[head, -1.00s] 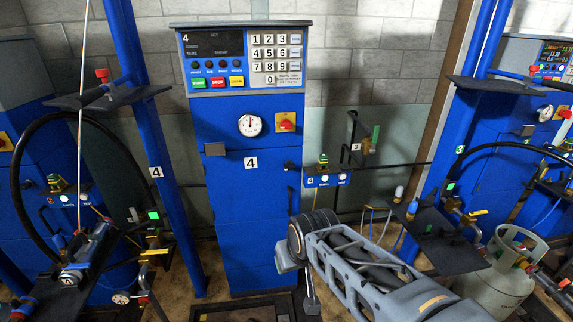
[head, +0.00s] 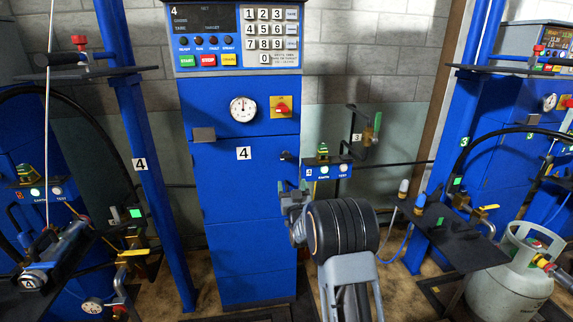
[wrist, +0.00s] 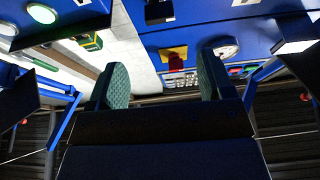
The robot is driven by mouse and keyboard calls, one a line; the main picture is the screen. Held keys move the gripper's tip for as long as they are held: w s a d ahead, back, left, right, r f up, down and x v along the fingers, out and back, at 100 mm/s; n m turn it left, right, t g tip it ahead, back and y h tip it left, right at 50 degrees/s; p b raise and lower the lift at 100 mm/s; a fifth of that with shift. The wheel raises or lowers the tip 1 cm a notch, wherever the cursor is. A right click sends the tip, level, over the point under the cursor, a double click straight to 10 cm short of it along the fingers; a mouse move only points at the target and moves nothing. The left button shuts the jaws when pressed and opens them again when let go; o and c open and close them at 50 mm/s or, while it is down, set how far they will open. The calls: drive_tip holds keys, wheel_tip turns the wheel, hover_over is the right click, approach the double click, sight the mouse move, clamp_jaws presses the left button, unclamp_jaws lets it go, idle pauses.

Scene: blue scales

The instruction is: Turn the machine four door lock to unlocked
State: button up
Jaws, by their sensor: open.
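Machine four (head: 243,210) is the tall blue cabinet marked 4 in the middle of the head view. A grey block (head: 204,134) sits at the door's upper left and a small dark handle (head: 289,157) at its right edge. I cannot tell for sure which is the lock, or how it is turned. My gripper (head: 293,200) is in front of the cabinet's right edge, below the handle, partly hidden by my wrist. In the wrist view, which is upside down, the green-padded fingers of my gripper (wrist: 158,77) are apart with nothing between them. A dark block (wrist: 158,11) shows beyond them.
A gauge (head: 243,109) and a red-yellow switch (head: 281,107) sit above the door. A small box with lamps (head: 327,170) is right of the cabinet. A blue post (head: 150,160) stands left. A black shelf (head: 455,240) and a grey gas cylinder (head: 520,275) are at right.

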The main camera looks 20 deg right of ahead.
sight(286, 156)
drive_tip(key=p+x, duration=0.1)
drive_tip(key=x, duration=1.2)
drive_tip(key=shift+w+d+r, duration=0.15)
drive_tip(key=shift+w, duration=0.05)
drive_tip(key=shift+c, duration=0.4)
drive_tip(key=c, duration=0.8)
drive_tip(key=shift+c, duration=0.2)
